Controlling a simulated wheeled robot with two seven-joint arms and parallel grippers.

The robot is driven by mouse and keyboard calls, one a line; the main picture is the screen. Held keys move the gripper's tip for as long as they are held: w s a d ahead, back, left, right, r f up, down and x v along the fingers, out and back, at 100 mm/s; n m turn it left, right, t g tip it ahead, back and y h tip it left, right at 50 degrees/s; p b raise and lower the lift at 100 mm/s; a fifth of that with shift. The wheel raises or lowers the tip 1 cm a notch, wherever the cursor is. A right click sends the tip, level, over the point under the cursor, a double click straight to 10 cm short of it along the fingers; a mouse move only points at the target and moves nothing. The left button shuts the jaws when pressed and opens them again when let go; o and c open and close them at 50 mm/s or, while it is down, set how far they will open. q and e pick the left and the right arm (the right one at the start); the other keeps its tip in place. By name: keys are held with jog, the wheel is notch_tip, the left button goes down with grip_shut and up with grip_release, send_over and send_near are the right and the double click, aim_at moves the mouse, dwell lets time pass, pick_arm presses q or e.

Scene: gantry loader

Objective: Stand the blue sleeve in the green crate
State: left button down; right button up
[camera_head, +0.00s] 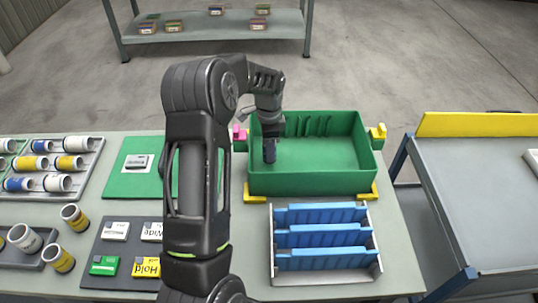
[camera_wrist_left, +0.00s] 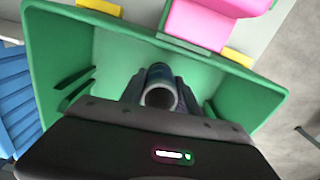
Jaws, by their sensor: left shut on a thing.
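The green crate (camera_head: 320,183) stands at the back right of the table; its green walls also fill much of the left wrist view (camera_wrist_left: 60,75). My left gripper (camera_head: 269,152) reaches down into the left part of the crate from above. It is shut on the blue sleeve (camera_wrist_left: 160,72), which shows between the fingers in the left wrist view with its round, open, pale-rimmed end facing the camera. The sleeve looks roughly upright. In the head view the fingers mostly hide it, and I cannot tell whether it touches the crate floor. My right gripper is not in view.
A rack with blue dividers (camera_head: 322,236) stands in front of the crate. A tray of sleeves (camera_head: 95,160) and loose sleeves lie left. A grey cart (camera_head: 470,200) stands right. The crate's right side is empty.

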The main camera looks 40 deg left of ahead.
pick_arm(q)
jog(key=shift+f, duration=0.95)
jog(key=shift+f+b, duration=0.15)
jog(key=shift+b, duration=0.2)
jog(key=c, duration=0.9)
grip_release()
jog(key=shift+r, duration=0.65)
notch_tip(320, 180, up, 11)
jog(key=shift+r+b, duration=0.1)
jog(key=shift+b, duration=0.45)
